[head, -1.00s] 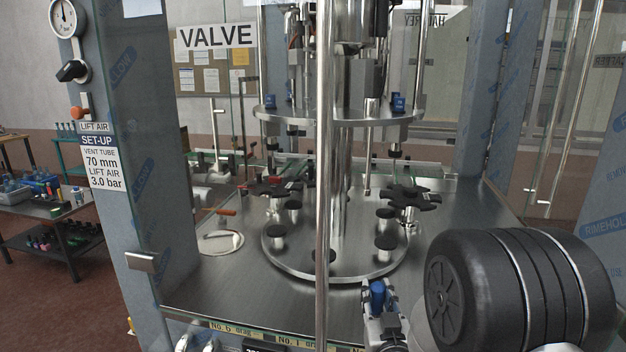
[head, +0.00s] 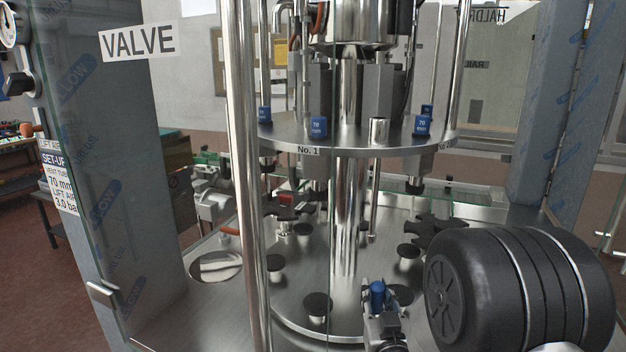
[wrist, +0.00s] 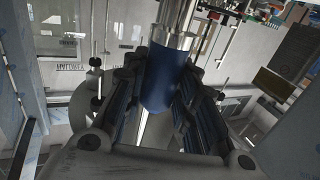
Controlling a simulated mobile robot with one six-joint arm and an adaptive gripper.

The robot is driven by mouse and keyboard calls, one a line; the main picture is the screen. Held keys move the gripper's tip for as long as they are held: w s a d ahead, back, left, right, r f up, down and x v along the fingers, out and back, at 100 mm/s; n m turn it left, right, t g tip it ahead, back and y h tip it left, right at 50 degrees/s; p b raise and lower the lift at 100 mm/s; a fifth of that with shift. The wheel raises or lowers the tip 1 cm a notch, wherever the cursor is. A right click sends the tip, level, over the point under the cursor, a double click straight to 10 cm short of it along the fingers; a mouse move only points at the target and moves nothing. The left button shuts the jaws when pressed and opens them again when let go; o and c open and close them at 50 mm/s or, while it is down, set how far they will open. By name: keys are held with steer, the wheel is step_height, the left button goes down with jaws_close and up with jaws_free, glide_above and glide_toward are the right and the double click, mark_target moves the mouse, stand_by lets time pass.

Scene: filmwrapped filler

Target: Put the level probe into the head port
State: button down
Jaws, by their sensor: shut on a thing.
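The level probe, as far as I can tell, is the blue piece (head: 377,292) in my gripper (head: 380,312) at the lower middle of the head view. In the wrist view its blue body (wrist: 165,78) lies between both jaws, with a shiny metal part beyond it. My gripper is shut on it, in front of the machine and below its upper round plate (head: 345,135). An uncapped metal collar (head: 379,130) on that plate looks like the head port. It is above and apart from the probe. The probe's far end is unclear.
Blue-capped pieces (head: 318,127) stand around the plate. A shiny vertical post (head: 240,170) stands left of my gripper. A lower turntable (head: 300,305) carries black-topped pedestals. A dark star wheel (head: 440,232) is at the right. A blue-filmed frame column (head: 540,100) stands behind.

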step_height(320, 180, up, 32)
steer(key=p, duration=2.9)
steer(key=shift+s+p, duration=0.2)
steer(key=shift+p, duration=0.15)
steer(key=shift+a+f, duration=0.1)
